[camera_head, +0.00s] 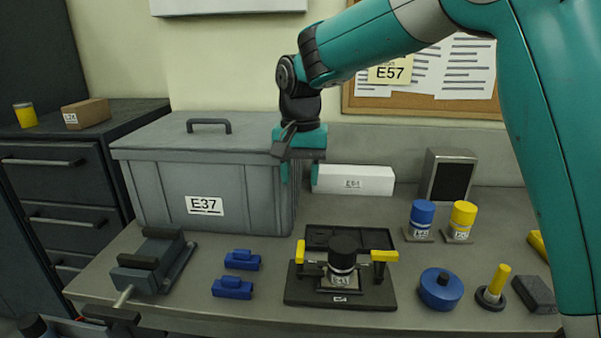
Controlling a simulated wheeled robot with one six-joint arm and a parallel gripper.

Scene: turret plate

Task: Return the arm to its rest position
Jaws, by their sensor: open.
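My teal arm reaches in from the right, and its wrist hangs down over the workbench. My gripper (299,174) points downward with two teal fingers apart. It is open, and nothing shows between the fingers. It is in front of the right end of the grey lidded box marked E37 (259,203), above the bench top. Below it and a little to the right is a black plate (300,291) with yellow clamps (384,256) and a black-topped cylinder marked E43 (343,252). The gripper is apart from these.
A vise (152,262) and two blue blocks (233,288) are left of the plate. Blue (422,216) and yellow (462,217) cylinders, a blue disc (441,289) and a yellow-handled tool (494,284) stand right. A white box (355,180) and dark-screened device (448,178) are behind.

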